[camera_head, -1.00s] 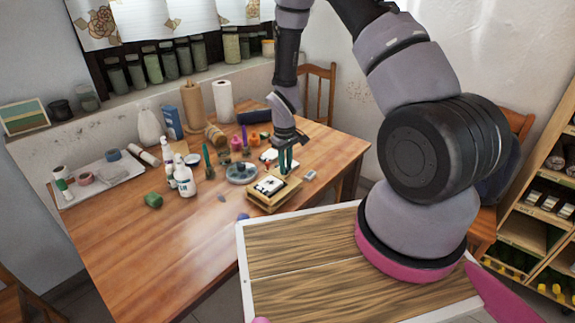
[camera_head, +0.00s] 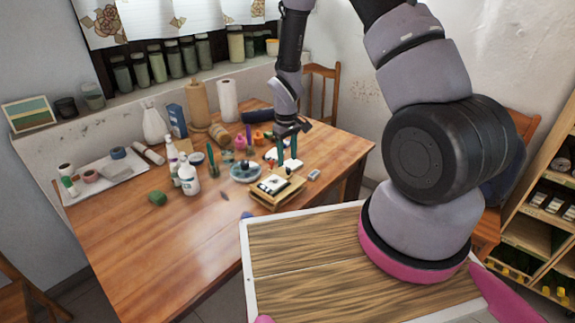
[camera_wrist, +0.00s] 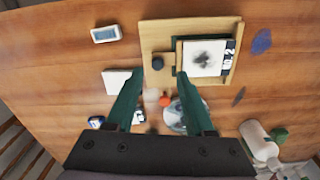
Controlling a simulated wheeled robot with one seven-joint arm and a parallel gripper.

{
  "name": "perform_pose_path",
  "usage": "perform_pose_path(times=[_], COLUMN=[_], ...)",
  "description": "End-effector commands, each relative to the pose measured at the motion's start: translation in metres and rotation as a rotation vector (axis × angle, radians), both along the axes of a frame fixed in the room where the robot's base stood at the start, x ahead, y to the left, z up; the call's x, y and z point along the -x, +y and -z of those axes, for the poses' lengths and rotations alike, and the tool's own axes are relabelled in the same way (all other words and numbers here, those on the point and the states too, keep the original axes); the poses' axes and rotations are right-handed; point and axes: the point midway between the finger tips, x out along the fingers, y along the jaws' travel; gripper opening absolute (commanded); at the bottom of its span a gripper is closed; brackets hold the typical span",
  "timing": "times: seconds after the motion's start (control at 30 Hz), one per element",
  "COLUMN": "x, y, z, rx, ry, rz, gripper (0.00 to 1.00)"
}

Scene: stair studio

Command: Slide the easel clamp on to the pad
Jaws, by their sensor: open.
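The wooden easel (camera_head: 290,192) lies low on the table; it also shows in the wrist view (camera_wrist: 157,36). The white pad (camera_wrist: 203,56) with a dark smudge rests on it, towards the right in the wrist view; the head view shows it too (camera_head: 272,184). A dark round knob (camera_wrist: 157,62), seemingly part of the clamp, stands left of the pad, with a dark green strip beside it. My gripper (camera_wrist: 160,74) is open and empty above the easel, its green fingertips either side of the knob in the picture. The head view shows it (camera_head: 287,163). I cannot tell whether the fingers touch anything.
A round palette dish (camera_head: 245,172) and white bottles (camera_head: 188,176) stand left of the easel. A small grey-white block (camera_head: 314,174) lies to its right. Paint pots and a paper roll (camera_head: 228,100) stand behind. The table's front left is clear.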

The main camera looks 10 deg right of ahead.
Motion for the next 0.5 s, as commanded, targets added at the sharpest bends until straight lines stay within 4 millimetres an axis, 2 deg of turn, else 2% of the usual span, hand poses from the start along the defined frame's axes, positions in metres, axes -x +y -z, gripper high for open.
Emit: perform_pose_path(times=[0.03,0.2,0.33,0.5], x=[-0.001,0.0,0.001,0.002], y=[0.0,0.001,0.002,0.002], z=[-0.012,-0.043,-0.058,-0.064], rx=[-0.001,0.0,-0.001,0.0], ry=[-0.004,-0.003,-0.002,0.002], rz=[0.001,-0.001,0.0,0.0], gripper=[0.53,0.53,0.53,0.53])
